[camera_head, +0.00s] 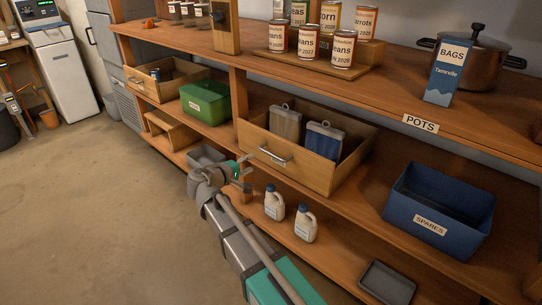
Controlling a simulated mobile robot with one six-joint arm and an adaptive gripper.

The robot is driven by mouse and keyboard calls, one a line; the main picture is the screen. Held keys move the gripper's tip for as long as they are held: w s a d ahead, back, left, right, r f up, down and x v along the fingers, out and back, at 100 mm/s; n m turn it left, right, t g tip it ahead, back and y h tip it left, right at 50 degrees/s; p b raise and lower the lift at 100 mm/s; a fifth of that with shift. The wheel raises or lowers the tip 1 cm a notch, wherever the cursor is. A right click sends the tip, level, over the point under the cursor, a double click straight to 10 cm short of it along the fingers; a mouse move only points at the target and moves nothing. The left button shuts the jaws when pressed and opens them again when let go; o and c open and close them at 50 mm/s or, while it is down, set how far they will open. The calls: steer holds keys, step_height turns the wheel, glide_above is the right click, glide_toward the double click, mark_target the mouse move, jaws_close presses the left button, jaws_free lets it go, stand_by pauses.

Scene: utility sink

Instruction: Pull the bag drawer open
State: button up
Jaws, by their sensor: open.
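The bag drawer (312,174) is a light wooden box in the middle shelf bay. It stands open, with its inside in view and its front out past the upper shelf. A beige bag-like item (286,123) and a blue one (324,141) stand in it. The metal bar handle (273,156) is on its front. My gripper (246,171) is open, with nothing seen between its fingers. It is just below and left of the handle in the picture and appears apart from it.
Left are a second open drawer (160,92) and a green bin (205,113). A blue SPARES bin (435,216) is at right. Two white jugs (274,206) (306,227) stand on the lower shelf near my arm. Cans (309,42) and a pot (486,66) are above.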

mark_target(272, 154)
steer(key=b+x, duration=0.2)
steer(key=x, duration=0.9)
steer(key=shift+w+d, duration=0.2)
steer(key=shift+w, duration=0.1)
jaws_close()
